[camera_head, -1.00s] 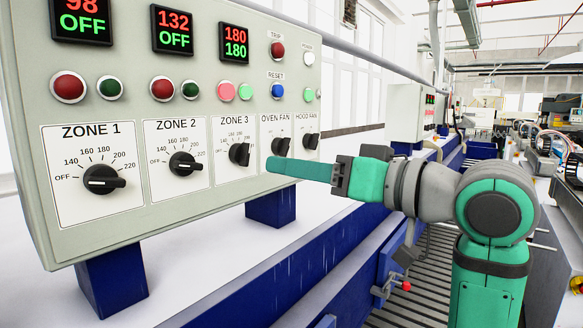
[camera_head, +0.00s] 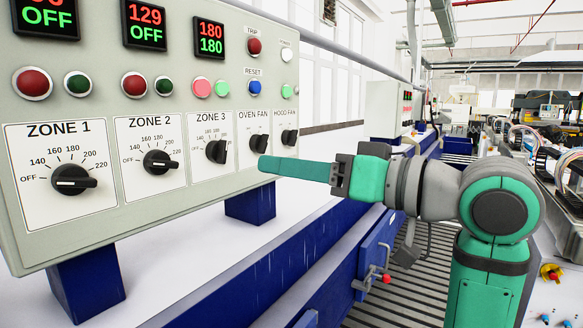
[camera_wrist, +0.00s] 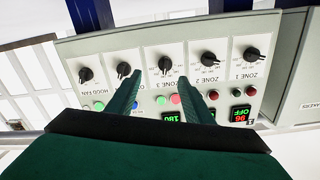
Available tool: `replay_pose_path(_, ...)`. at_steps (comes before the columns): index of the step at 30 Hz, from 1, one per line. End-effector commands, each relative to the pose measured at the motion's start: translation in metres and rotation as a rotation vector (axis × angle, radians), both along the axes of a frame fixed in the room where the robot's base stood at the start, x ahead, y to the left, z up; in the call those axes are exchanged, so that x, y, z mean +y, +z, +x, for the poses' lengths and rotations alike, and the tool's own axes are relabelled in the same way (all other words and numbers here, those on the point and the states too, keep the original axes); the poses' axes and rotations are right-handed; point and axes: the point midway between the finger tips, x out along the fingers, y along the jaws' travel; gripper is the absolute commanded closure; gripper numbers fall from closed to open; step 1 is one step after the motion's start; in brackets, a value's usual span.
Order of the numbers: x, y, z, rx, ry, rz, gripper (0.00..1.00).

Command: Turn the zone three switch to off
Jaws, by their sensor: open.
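The zone 3 switch (camera_head: 216,151) is a black rotary knob on a white plate, third from the left on the grey control panel (camera_head: 150,220). I cannot tell exactly where its pointer stands. The zone 3 display (camera_head: 210,38) reads 180 in red over 180 in green. My gripper (camera_head: 262,163) is in front of the panel, right of this knob in the head view and apart from it. In the wrist view, which is upside down, the open, empty fingers (camera_wrist: 165,78) reach toward the panel, with the zone 3 switch (camera_wrist: 165,62) between their tips.
The zone 1 knob (camera_head: 74,180) and zone 2 knob (camera_head: 160,162) are left of it; their displays show OFF. The oven fan knob (camera_head: 259,145) and hood fan knob (camera_head: 289,137) are right. Coloured buttons sit above. A blue frame (camera_head: 250,205) and roller conveyor (camera_head: 400,285) lie below.

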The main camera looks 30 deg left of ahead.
Motion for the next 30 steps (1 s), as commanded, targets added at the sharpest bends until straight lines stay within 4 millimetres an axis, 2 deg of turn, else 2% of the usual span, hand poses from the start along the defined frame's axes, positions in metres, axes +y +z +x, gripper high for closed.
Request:
replay_pose_path(5, -0.013, 0.0, -0.001, 0.0, -0.001, 0.001, 0.53)
replay_pose_path(18, -0.089, 0.002, -0.007, 0.0, -0.002, 0.0, 0.53)
replay_pose_path(24, -0.105, 0.002, -0.009, -0.001, -0.001, 0.0, 0.53)
replay_pose_path(30, -0.108, 0.002, -0.009, -0.001, 0.0, 0.0, 0.53)
